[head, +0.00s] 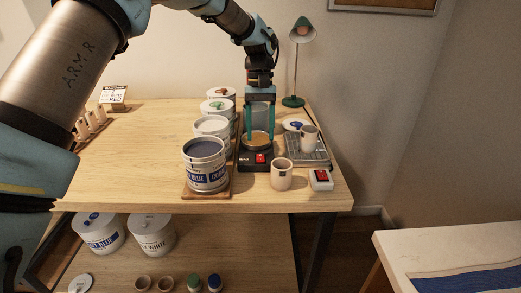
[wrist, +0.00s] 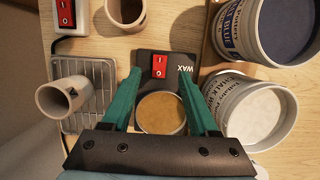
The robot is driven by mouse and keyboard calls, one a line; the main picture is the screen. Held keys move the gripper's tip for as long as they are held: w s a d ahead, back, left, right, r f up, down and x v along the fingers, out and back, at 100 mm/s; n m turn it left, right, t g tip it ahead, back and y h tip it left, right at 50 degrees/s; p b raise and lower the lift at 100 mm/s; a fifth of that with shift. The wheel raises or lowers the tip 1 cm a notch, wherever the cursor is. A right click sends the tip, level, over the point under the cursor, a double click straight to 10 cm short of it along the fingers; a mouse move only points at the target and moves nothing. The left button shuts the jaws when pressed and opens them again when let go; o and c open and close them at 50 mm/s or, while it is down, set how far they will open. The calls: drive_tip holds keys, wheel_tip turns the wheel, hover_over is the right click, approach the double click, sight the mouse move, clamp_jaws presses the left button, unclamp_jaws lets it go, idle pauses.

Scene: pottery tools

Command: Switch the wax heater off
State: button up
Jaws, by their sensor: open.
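The wax heater (head: 246,163) is a dark box with a red rocker switch (head: 260,158) on its front and a round pot of tan wax (head: 257,140) on top. In the wrist view the heater (wrist: 183,66) bears the word WAX beside the red switch (wrist: 159,65), which has white marks. I cannot tell which side of the switch is pressed. My gripper (head: 259,137) points down over the heater, open and empty. In the wrist view its teal fingers (wrist: 159,76) are spread either side of the wax pot and switch.
A white box with another red switch (head: 321,178) stands at the front right, near a beige cup (head: 282,175). A second cup (head: 309,138) stands on a metal rack (head: 312,156). Paint tubs, including a blue one (head: 205,165), line the left. The table's left part is mostly clear.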

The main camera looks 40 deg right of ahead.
drive_tip(key=shift+b+v, duration=0.4)
drive_tip(key=shift+v, duration=2.05)
drive_tip(key=shift+n+t+h, duration=0.6)
drive_tip(key=shift+n, duration=0.2)
drive_tip(key=w+a, duration=0.3)
drive_tip(key=a, duration=0.1)
drive_tip(key=w+a, duration=0.3)
drive_tip(key=a, duration=0.2)
drive_tip(key=w+a, duration=0.3)
drive_tip(key=a, duration=0.1)
drive_tip(key=shift+w+a, duration=0.1)
drive_tip(key=shift+a, duration=0.2)
drive_tip(key=w+a+n+t+h, duration=0.1)
drive_tip(key=w+a+n, duration=0.15)
drive_tip(key=a, duration=1.35)
drive_tip(key=s+a+f, duration=0.1)
drive_tip(key=s+a, duration=0.2)
drive_tip(key=a, duration=0.4)
drive_tip(key=s+a+f+n+t, duration=0.1)
drive_tip(key=s+a+f, duration=0.1)
drive_tip(key=a, duration=0.5)
drive_tip(key=s+a+f+n, duration=0.1)
drive_tip(key=s+a, duration=0.3)
drive_tip(key=a, duration=0.3)
drive_tip(key=shift+s+f+t, duration=0.2)
drive_tip(key=shift+f+t, duration=0.1)
drive_tip(key=shift+t, duration=0.1)
